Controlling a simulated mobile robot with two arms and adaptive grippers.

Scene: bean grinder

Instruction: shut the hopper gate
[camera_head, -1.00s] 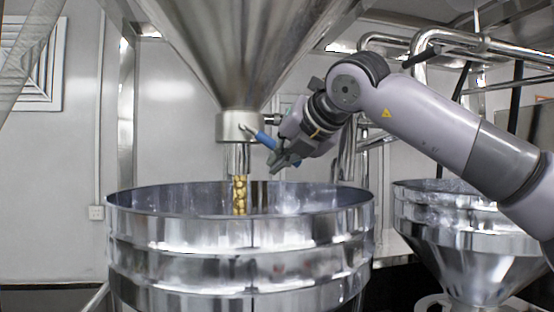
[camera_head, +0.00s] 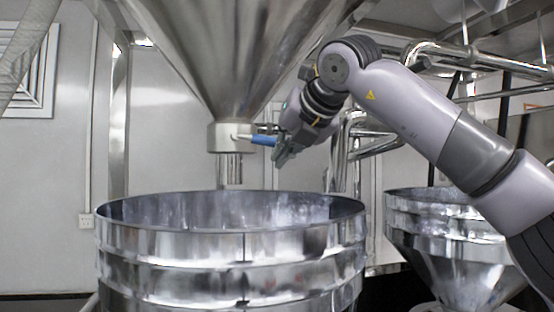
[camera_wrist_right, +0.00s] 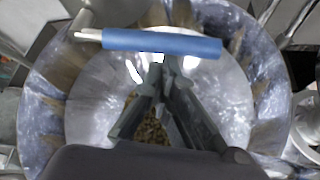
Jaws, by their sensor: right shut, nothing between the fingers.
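The steel hopper (camera_head: 240,60) hangs over a large round metal vat, with a gate collar (camera_head: 228,137) at its outlet. The blue gate handle (camera_head: 264,140) sticks out to the right of the collar, about level. No beans show below the spout (camera_head: 230,168). My right gripper (camera_head: 282,158) is shut and empty, just right of and below the handle tip. In the right wrist view, the blue handle (camera_wrist_right: 165,43) lies across the top, just beyond the shut fingertips (camera_wrist_right: 165,68); I cannot tell whether they touch. My left gripper is out of view.
The vat (camera_head: 235,240) stands below the spout, with beans (camera_wrist_right: 152,128) at its bottom. A second metal funnel (camera_head: 460,240) stands to the right. Pipes (camera_head: 470,52) run behind my right arm.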

